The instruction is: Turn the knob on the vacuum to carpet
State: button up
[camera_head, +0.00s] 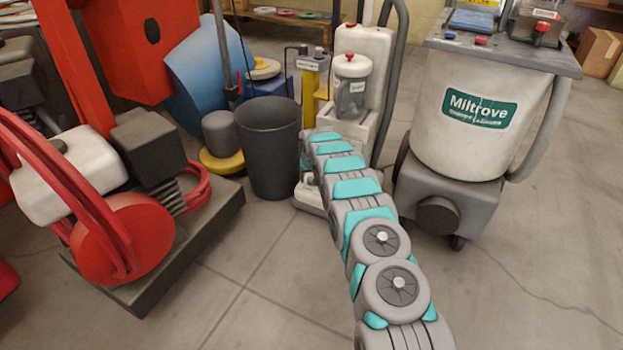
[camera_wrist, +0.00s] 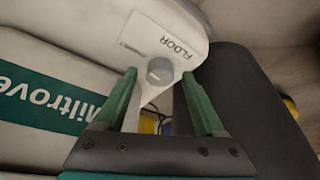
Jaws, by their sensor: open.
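The vacuum is a white upright machine (camera_head: 361,55) in the middle of the head view, with a clear canister. The wrist view shows a pale panel (camera_wrist: 150,38) on it, printed FLOOR, with smaller unreadable print beside it. A small round grey knob (camera_wrist: 160,71) sits on this panel, below the word. I cannot tell which mark it points to. My gripper (camera_wrist: 158,78) is open, its green fingers one on each side of the knob in the picture. I cannot tell whether they touch it. In the head view my arm hides the gripper and the knob.
A dark bin (camera_head: 268,150) stands just left of the vacuum. A large grey Miltrove machine (camera_head: 480,115) stands to the right. A red machine on a dark base (camera_head: 190,240) fills the left. The concrete floor (camera_head: 260,310) in front is clear.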

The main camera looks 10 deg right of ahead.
grip_shut()
dwell(0.6)
